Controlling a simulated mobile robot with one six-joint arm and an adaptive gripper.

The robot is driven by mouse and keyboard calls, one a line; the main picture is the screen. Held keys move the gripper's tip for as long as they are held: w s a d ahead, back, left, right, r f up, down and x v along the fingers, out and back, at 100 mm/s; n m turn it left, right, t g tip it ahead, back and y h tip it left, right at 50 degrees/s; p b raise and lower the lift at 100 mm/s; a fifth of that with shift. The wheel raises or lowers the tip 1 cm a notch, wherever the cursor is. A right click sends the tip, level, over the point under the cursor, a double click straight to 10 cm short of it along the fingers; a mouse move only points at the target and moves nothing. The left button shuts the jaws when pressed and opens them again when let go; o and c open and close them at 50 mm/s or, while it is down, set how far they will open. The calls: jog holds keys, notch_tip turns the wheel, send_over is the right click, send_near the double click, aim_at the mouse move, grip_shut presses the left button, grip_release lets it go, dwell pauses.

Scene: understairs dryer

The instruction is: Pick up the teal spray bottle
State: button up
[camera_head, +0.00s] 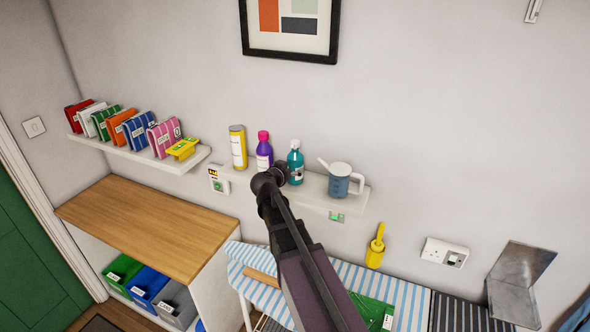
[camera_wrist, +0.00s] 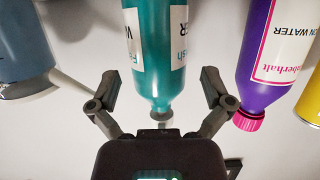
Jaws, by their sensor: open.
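The teal spray bottle (camera_head: 295,154) stands on a small white wall shelf (camera_head: 316,193), with a white label on its side. In the wrist view the teal bottle (camera_wrist: 147,50) appears upside down, its narrow top pointing toward my gripper. My gripper (camera_wrist: 160,84) is open, with one finger on each side of the bottle's upper part. Gaps show between the fingers and the bottle, and nothing is held. In the head view my gripper (camera_head: 281,172) is at the bottle's front left and hides part of its lower side.
A purple bottle (camera_head: 264,147) with a pink cap stands close on the left, beside a yellow canister (camera_head: 238,147). A blue-grey jug (camera_head: 340,182) with a pale spout stands on the right. Below is a striped ironing-board-like surface (camera_head: 355,278). A wooden countertop (camera_head: 145,225) is clear.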

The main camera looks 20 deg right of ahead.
aim_at(295, 166)
jog(key=shift+b+x, duration=0.55)
jog(key=shift+x, duration=1.5)
jog(key=shift+s+f, duration=0.1)
